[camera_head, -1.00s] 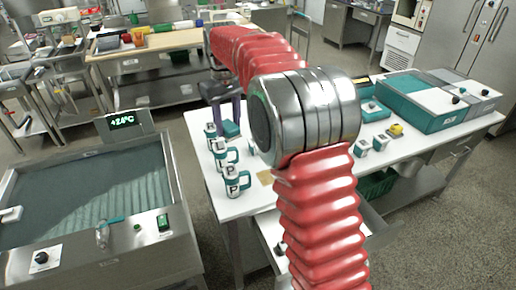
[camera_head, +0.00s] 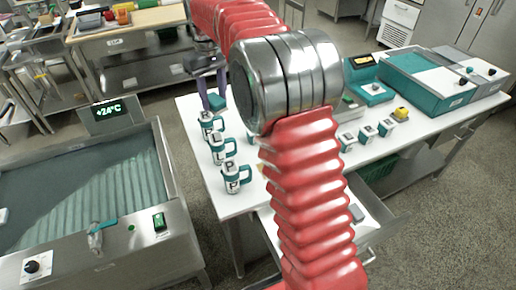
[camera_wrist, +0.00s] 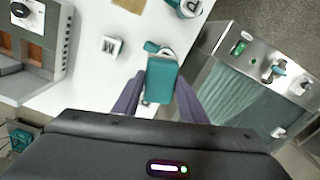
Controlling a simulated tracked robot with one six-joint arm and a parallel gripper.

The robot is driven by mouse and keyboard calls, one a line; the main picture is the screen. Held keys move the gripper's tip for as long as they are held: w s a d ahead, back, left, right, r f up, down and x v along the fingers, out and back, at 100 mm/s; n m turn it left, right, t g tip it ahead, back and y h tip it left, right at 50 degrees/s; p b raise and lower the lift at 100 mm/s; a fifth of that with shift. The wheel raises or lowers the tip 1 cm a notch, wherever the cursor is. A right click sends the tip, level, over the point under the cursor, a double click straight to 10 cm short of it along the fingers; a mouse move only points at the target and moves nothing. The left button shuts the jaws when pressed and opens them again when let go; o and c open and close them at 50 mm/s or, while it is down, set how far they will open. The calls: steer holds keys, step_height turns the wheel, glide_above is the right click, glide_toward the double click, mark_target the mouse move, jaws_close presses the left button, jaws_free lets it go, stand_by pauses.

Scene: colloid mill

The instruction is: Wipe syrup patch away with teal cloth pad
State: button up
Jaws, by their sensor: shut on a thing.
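My gripper (camera_wrist: 158,98) is shut on the teal cloth pad (camera_wrist: 162,78), which hangs between its two dark purple fingers in the wrist view. In the head view the gripper (camera_head: 210,88) and pad (camera_head: 216,102) are at the far left end of the white table, beyond the row of mugs. I cannot tell whether the pad touches the table. The syrup patch is probably the small amber-tan spot (camera_head: 261,170) beside the nearest mug, partly hidden by my arm. A brown patch (camera_wrist: 129,4) at the wrist view's top edge looks like the same one.
Three white mugs with teal handles, including the nearest one (camera_head: 237,178), line the table's left side. A steel tank (camera_head: 165,195) stands left of the table. A drawer (camera_head: 375,215) is open in front.

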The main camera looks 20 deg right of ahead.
steer(key=shift+d, duration=0.25)
steer(key=shift+s+d+f, duration=0.15)
steer(key=shift+d+f, duration=0.05)
steer(key=shift+f, duration=0.05)
steer(key=s+d+f+m, duration=0.1)
steer(key=s+d+f, duration=0.3)
steer(key=f, duration=0.3)
steer(key=s+d+f+m, duration=0.2)
steer(key=s+d+f, duration=0.2)
steer(key=s+f, duration=0.3)
steer(key=shift+d+f, duration=0.4)
steer(key=shift+f, duration=0.25)
